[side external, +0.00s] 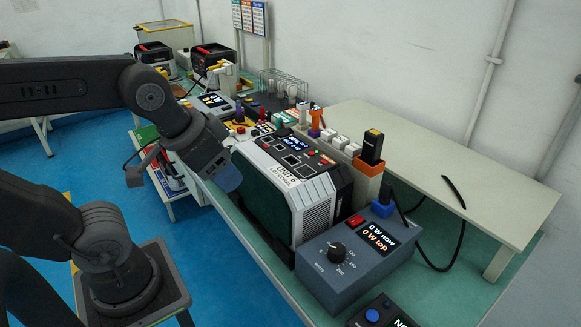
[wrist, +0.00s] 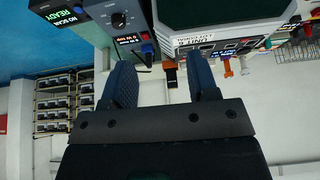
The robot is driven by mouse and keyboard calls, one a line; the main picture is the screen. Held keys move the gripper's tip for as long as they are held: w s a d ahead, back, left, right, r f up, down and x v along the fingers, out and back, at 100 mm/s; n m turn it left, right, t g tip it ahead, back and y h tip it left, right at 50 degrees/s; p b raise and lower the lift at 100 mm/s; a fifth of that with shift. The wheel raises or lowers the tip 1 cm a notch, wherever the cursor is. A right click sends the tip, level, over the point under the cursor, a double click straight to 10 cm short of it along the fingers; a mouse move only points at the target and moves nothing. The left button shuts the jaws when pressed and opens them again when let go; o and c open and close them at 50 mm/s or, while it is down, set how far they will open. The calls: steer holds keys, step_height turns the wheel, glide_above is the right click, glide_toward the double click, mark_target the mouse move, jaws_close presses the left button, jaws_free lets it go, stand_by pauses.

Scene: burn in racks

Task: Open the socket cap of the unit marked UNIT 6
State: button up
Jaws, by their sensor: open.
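The unit marked UNIT 6 (side external: 318,190) is a large white and black case with a dark green side, standing upright on the bench. Its top panel carries small dark square parts (side external: 291,160), red buttons and a lit display; I cannot tell which part is the socket cap or whether it is open. In the wrist view the unit (wrist: 222,14) is at the top, partly cut off. My gripper (side external: 229,181) is beside the unit's green side, left of its marked top edge, and appears apart from it. In the wrist view its two fingers (wrist: 162,78) are spread, with nothing held.
A blue-grey meter box (side external: 345,262) with a knob, a red switch and a "0 W" display stands right of the unit. An orange holder (side external: 368,184) with a black device is behind. Cables (side external: 447,240) hang nearby. A bare beige table (side external: 440,160) is beyond.

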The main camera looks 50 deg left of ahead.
steer(key=shift+o, duration=0.6)
steer(key=w+a+r+g, duration=0.1)
steer(key=w+a+r, duration=0.2)
steer(key=w, duration=0.3)
steer(key=shift+w+r+y, duration=0.3)
steer(key=shift+w+r, duration=0.05)
steer(key=shift+r, duration=0.3)
steer(key=g, duration=0.5)
glide_above(275, 133)
step_height(275, 133, down, 14)
steer(key=shift+d+f, duration=0.1)
steer(key=shift+d, duration=0.05)
steer(key=shift+c, duration=0.4)
steer(key=c, duration=0.8)
